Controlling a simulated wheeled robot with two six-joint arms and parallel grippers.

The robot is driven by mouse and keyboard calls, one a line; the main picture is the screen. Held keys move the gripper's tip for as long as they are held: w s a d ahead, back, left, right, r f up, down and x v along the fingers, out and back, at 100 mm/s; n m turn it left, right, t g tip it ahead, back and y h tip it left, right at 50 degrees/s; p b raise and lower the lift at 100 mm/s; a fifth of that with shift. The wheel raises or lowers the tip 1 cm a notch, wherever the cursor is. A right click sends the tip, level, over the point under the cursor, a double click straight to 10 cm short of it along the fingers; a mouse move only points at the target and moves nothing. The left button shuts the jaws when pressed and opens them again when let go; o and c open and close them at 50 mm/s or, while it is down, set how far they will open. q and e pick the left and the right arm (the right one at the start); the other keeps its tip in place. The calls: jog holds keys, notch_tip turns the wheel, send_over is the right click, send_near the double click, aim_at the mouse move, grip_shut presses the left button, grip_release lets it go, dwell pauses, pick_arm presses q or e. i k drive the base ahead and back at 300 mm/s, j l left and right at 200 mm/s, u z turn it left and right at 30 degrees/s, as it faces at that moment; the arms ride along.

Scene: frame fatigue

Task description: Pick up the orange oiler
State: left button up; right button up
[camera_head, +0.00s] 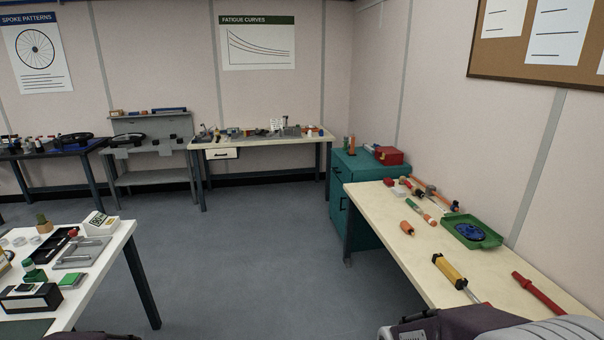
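Two small orange things could be the orange oiler, and at this size I cannot tell which. One is an upright orange shape (352,145) on the teal cabinet, beside a green one. The other is a short orange piece (407,228) on the cream workbench (395,252) at the right, near its left edge. Neither gripper is in view. Only dark and grey parts of my own arms show along the bottom edge, apart from both orange things.
The workbench also holds a green tray (452,222) with a blue disc, a yellow-handled tool (449,271) and a red bar (538,293). A red box (389,155) sits on the teal cabinet (370,170). A cluttered white table (95,268) stands left. The middle floor is clear.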

aim_at(405, 225)
jog(key=i+z, duration=0.15)
jog(key=i, duration=0.3)
jog(key=i+j+z, duration=0.15)
jog(key=i, duration=0.3)
jog(key=i+z, duration=0.15)
jog(key=i, duration=0.3)
jog(key=i+j+z, duration=0.15)
jog(key=i, duration=0.3)
jog(key=i+l+z, duration=0.2)
jog(key=i+z, duration=1.2)
jog(key=z, duration=0.15)
